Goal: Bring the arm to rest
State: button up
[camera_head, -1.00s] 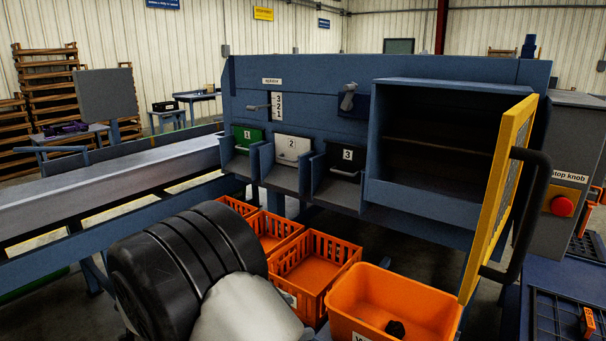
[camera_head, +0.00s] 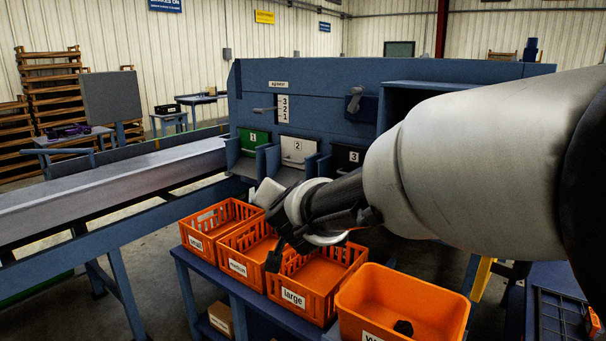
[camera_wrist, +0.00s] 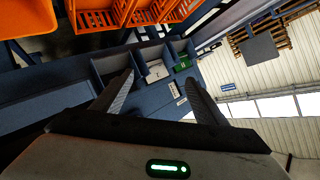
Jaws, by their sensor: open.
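My arm reaches in from the right edge of the head view, across the front of the blue grader (camera_head: 430,70). My gripper (camera_head: 275,250) hangs in front of the chutes, above the orange crates, and partly shows there. In the wrist view my gripper (camera_wrist: 160,82) has its two fingers well apart with nothing between them. The white door 2 (camera_wrist: 156,72) and green door 1 (camera_wrist: 182,64) show beyond the fingers. Door 3 (camera_head: 347,157) is partly hidden by my arm in the head view.
Orange crates labelled small (camera_head: 197,243), medium (camera_head: 238,267) and large (camera_head: 293,297) stand on a blue bench. An orange bin (camera_head: 365,320) holding a dark lump is right of them. A conveyor (camera_head: 110,185) runs left.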

jog(key=s+d+f+n+g+h, duration=0.1)
jog(key=s+d+f+n+g, duration=0.1)
jog(key=s+d, duration=0.6)
jog(key=s+d+f+n+g, duration=0.1)
jog(key=s+d+f+g, duration=0.15)
jog(key=s, duration=0.85)
jog(key=s+d+f+n+g+h, duration=0.1)
jog(key=s+d+f+n+g, duration=0.15)
jog(key=s+d, duration=0.6)
notch_tip(320, 180, up, 19)
jog(key=s+a+p, duration=0.1)
jog(key=p, duration=1.8)
jog(key=shift+s+a+r+g, duration=0.2)
jog(key=shift+s+a+g, duration=0.05)
jog(key=shift+s+g, duration=0.15)
